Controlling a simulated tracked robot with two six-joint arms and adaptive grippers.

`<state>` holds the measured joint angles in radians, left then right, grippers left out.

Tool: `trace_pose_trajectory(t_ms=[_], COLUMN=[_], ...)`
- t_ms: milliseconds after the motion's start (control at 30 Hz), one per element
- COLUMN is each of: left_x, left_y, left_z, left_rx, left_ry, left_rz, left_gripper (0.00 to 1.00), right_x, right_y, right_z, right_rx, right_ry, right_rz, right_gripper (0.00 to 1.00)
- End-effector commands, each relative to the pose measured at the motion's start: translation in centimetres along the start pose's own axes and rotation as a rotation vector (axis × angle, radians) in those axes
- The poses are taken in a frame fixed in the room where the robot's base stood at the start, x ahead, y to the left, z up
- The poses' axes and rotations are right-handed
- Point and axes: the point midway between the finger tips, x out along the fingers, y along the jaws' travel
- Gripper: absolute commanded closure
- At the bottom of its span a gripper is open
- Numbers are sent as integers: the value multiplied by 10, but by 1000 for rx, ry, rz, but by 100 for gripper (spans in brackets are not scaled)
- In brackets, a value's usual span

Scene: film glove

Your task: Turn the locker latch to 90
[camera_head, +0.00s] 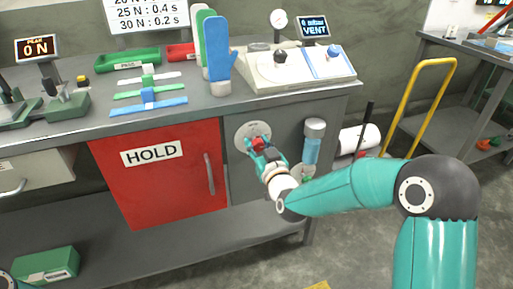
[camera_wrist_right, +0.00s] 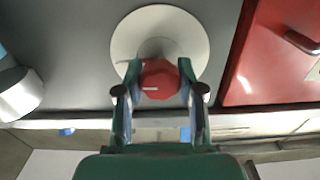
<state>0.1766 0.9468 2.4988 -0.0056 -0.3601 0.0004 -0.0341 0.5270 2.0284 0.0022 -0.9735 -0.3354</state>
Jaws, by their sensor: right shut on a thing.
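The latch is a red knob (camera_wrist_right: 160,80) on a pale round plate (camera_head: 247,132), set in the grey panel to the right of the red locker door (camera_head: 160,168) marked HOLD. My right gripper (camera_head: 262,147) reaches it from the front right. In the right wrist view my right gripper (camera_wrist_right: 160,88) has a finger on each side of the knob and is shut on it. A short white mark shows on the knob face. The fingers partly cover the knob in the head view. The red door looks closed, with a vertical handle (camera_head: 209,174). My left gripper is not in view.
A clear blue-filled cylinder (camera_head: 313,142) stands out from the panel just right of my right gripper. The bench top (camera_head: 230,105) holds glove forms and a vent device (camera_head: 295,66). A yellow rail (camera_head: 428,98) stands at right. A green box (camera_head: 47,266) lies on the lower shelf.

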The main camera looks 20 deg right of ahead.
Motion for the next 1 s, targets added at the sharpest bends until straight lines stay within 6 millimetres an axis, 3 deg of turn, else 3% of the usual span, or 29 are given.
trace_pose_trajectory(t_ms=[67,100,233,667,1000], left_x=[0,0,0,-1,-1], left_y=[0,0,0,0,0], left_z=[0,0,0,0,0], left_rx=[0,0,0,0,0], left_ry=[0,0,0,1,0], left_rz=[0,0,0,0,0], left_gripper=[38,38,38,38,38], right_x=[0,0,0,-7,-64], right_y=[0,0,0,0,0], right_z=[0,0,0,-1,0], right_rx=[1,1,1,0,0], right_ry=[-1,-1,-1,0,-3], right_rz=[0,0,0,0,0], right_gripper=[97,56,36,36,36])
